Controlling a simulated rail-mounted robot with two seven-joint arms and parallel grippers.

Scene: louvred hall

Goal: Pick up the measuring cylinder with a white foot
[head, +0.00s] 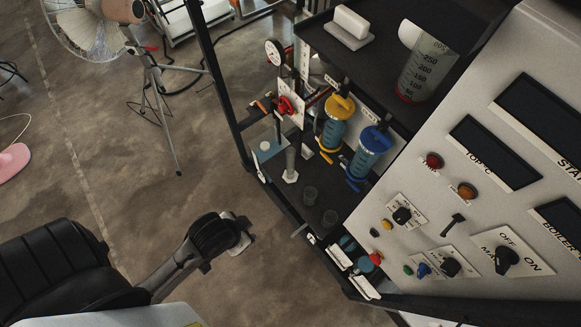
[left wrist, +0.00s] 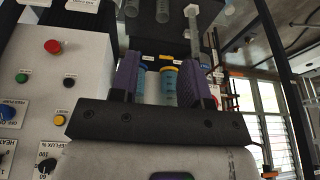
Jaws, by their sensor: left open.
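A slim grey measuring cylinder with a white foot (head: 290,176) stands upright on the lower deck of the rack in the head view. It shows inverted in the left wrist view (left wrist: 194,30), its pale foot near the top edge. A larger clear cylinder with a red foot (head: 421,68) stands on the upper shelf. My left gripper (left wrist: 162,64) is open in the wrist view, its purple fingers apart. The slim cylinder shows beyond the right-hand finger; I cannot tell the distance. In the head view my left arm comes from the lower left; its fingers are not clear.
Yellow-capped (head: 335,122) and blue-capped (head: 371,150) columns stand right of the slim cylinder. Small dark beakers (head: 310,195) stand in front. A control panel (head: 470,210) fills the right. A rack post (head: 216,75) rises on the left. Open floor (head: 150,190) lies left.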

